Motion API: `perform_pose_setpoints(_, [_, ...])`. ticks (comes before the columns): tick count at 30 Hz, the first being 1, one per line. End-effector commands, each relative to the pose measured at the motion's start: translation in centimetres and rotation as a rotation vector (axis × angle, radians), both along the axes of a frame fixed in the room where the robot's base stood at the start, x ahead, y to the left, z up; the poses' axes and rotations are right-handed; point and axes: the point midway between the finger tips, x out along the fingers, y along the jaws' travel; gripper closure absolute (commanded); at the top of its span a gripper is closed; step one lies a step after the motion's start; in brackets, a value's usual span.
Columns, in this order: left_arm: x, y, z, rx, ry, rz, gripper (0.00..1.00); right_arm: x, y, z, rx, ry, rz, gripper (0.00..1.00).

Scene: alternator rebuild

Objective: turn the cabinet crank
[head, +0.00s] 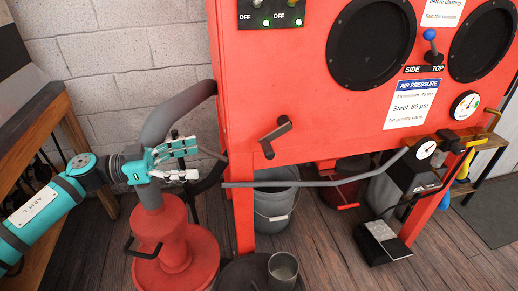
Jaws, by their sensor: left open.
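The red blast cabinet (300,100) fills the upper middle and right of the head view. A dark grey crank (275,137) sits on the lower left of its front panel, its arm slanting from upper right to lower left. My left gripper (192,160), with teal and pale fingers, is open and empty. It is left of the cabinet and the crank, apart from the crank in the picture, in front of a thick grey pipe. My right gripper is not in view.
A red canister (160,240) stands below my left gripper. A grey bucket (272,208) is under the cabinet, and a metal cup (283,270) stands in front. A grey hose (310,184) crosses below the panel. A wooden bench (40,125) is at left.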

Motion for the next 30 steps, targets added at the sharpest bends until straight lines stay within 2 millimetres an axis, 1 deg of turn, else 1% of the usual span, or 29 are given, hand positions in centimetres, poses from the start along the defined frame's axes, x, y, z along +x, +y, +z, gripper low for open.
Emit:
perform_pose_setpoints(1, [0.2, -1.0, 0.1, -0.003, -0.003, -0.005, 0.21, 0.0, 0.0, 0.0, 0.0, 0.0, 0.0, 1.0])
perform_pose_setpoints(12, [2.3, -8.9, 0.2, -0.006, -0.005, -0.004, 0.21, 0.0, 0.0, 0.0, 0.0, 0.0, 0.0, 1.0])
perform_pose_setpoints(18, [3.3, -12.6, 0.2, -0.005, -0.005, -0.002, 0.21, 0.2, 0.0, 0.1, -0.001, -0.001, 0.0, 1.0])
perform_pose_setpoints(21, [3.7, -13.9, 0.1, -0.004, -0.003, -0.001, 0.21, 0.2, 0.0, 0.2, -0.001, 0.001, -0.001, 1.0])
perform_pose_setpoints(24, [3.9, -14.7, 0.1, -0.004, -0.003, 0.0, 0.21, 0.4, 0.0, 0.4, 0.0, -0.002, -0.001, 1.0])
perform_pose_setpoints(30, [4.1, -15.3, 0.1, -0.002, -0.004, 0.0, 0.21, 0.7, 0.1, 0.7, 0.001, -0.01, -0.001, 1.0])
